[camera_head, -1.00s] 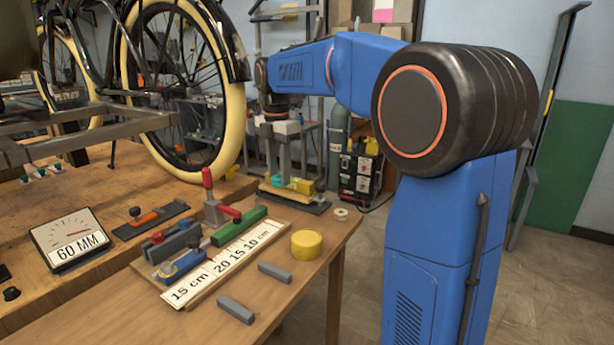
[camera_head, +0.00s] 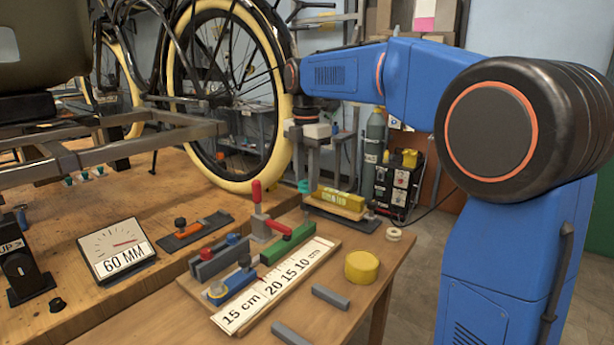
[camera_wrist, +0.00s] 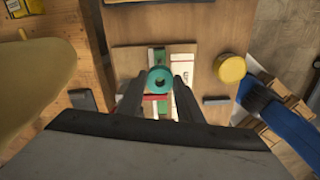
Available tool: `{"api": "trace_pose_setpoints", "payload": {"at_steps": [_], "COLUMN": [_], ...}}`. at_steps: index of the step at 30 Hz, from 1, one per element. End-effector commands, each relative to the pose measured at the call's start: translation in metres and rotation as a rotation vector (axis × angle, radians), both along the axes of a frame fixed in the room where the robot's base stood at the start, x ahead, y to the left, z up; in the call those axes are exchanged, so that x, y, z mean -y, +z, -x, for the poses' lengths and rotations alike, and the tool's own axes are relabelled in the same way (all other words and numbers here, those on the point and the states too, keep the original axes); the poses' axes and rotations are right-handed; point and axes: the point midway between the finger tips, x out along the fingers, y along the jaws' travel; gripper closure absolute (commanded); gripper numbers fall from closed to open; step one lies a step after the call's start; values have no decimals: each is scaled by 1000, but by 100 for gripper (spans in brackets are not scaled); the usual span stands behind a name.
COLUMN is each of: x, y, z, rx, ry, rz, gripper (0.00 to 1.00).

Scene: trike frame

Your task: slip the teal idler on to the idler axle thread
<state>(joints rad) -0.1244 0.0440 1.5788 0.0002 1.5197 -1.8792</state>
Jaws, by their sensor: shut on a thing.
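The teal idler (camera_wrist: 160,79) is a ring with a dark central hole, held between the two dark fingers of my gripper (camera_wrist: 160,90) in the wrist view. Its hole faces the wrist camera. In the head view a small teal spot (camera_head: 303,187) shows below my wrist, above the bench and left of the yellow block. My gripper is shut on the idler, and the idler is in the air. I cannot make out the idler axle thread in either view. The trike frame's grey bars (camera_head: 100,155) lie at the left of the head view.
A yellow block (camera_head: 341,199) sits in a holder at the bench's far end. A red-handled clamp (camera_head: 257,195), a white ruler board (camera_head: 275,285), a yellow round tin (camera_head: 362,267) and a 60 MM gauge (camera_head: 118,251) lie on the bench. A cream-tyred wheel (camera_head: 286,110) stands beside my arm.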

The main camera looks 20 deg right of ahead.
Motion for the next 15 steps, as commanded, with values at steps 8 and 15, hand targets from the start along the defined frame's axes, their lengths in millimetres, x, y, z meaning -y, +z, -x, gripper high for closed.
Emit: {"api": "trace_pose_setpoints", "payload": {"at_steps": [8, 15], "x": [0, 0], "y": [-21, -39], "z": [0, 0], "rx": [-1, -1], "ry": [0, 0], "rz": [0, 0], "gripper": [88, 88]}}
